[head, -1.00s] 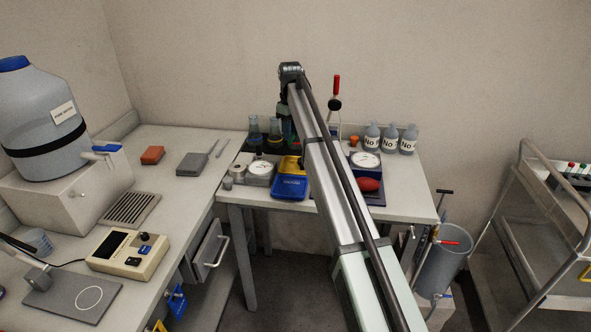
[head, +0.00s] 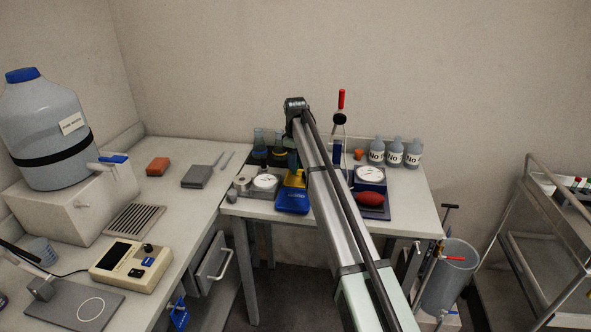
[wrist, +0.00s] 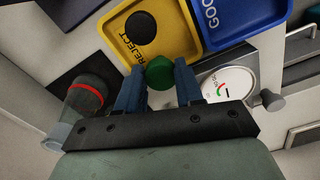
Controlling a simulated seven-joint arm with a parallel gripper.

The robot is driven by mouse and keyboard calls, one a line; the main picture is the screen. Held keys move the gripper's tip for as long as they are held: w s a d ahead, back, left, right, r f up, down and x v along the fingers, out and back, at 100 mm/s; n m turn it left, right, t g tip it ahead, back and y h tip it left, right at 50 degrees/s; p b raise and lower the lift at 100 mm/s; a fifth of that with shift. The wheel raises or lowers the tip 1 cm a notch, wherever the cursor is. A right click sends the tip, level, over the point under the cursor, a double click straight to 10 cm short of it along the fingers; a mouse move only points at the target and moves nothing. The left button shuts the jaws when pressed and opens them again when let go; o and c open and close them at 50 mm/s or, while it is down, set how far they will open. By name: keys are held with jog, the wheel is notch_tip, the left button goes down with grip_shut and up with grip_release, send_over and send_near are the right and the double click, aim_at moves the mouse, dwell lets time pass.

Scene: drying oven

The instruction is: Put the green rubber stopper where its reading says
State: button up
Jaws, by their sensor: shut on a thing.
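My gripper (wrist: 158,85) is shut on the green rubber stopper (wrist: 159,72), held between its blue fingertips. In the wrist view the stopper overlaps the near edge of the yellow REJECT tray (wrist: 113,27); its height above it is unclear. A dark round stopper (wrist: 140,27) lies in that tray. The blue GOOD tray (wrist: 245,22) adjoins it on the right. A white dial gauge (wrist: 228,82) with a green-and-red scale sits just right of the fingers; its reading is too small to tell. In the head view the blue tray (head: 292,202) shows, and my arm partly hides the yellow tray (head: 296,178).
A glass vessel with a red ring (wrist: 86,98) stands left of my fingers. Flasks (head: 259,141) stand at the back left.

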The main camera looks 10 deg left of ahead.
jog(key=shift+f, duration=1.6)
jog(key=shift+f, duration=0.15)
jog(key=o, duration=1.1)
notch_tip(320, 180, up, 12)
